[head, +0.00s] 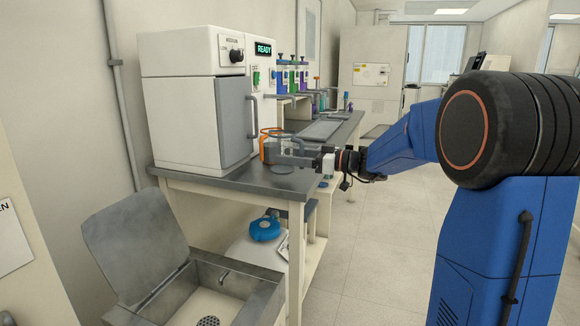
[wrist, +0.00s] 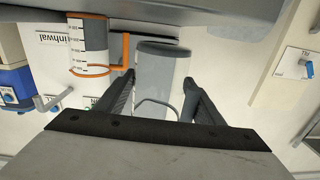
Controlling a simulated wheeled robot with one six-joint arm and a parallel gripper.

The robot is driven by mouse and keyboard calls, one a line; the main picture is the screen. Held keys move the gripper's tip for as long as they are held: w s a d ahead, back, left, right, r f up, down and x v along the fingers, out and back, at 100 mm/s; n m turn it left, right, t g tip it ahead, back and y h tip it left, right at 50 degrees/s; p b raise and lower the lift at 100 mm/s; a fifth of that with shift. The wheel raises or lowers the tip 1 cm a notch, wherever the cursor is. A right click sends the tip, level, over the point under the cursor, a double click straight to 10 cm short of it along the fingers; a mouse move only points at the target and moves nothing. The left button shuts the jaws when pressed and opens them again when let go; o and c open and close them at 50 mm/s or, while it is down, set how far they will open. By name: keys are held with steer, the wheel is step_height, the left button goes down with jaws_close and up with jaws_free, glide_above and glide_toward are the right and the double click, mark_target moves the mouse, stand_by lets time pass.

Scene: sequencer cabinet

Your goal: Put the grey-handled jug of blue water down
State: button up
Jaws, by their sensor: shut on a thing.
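The grey-handled jug (wrist: 160,72) is between my gripper's two fingers (wrist: 159,79) in the wrist view, which looks upside down. The jug looks grey, and blue water is hard to make out in it. A thin grey handle loop shows on the near side. My gripper (head: 300,160) is shut on this jug at the front of the steel bench (head: 235,178) in the head view. There the jug is small and partly mixed with the gripper and the jug behind. I cannot tell whether its base touches the bench.
An orange-handled jug (wrist: 88,45) with a marked scale stands close beside the held jug; its orange handle (head: 262,143) shows in the head view. A white cabinet (head: 190,120) with a grey door stands left on the bench. A sink (head: 205,295) is below.

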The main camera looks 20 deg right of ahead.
steer(key=shift+f, duration=1.45)
steer(key=shift+f, duration=0.15)
steer(key=o, duration=1.4)
steer(key=v, duration=1.2)
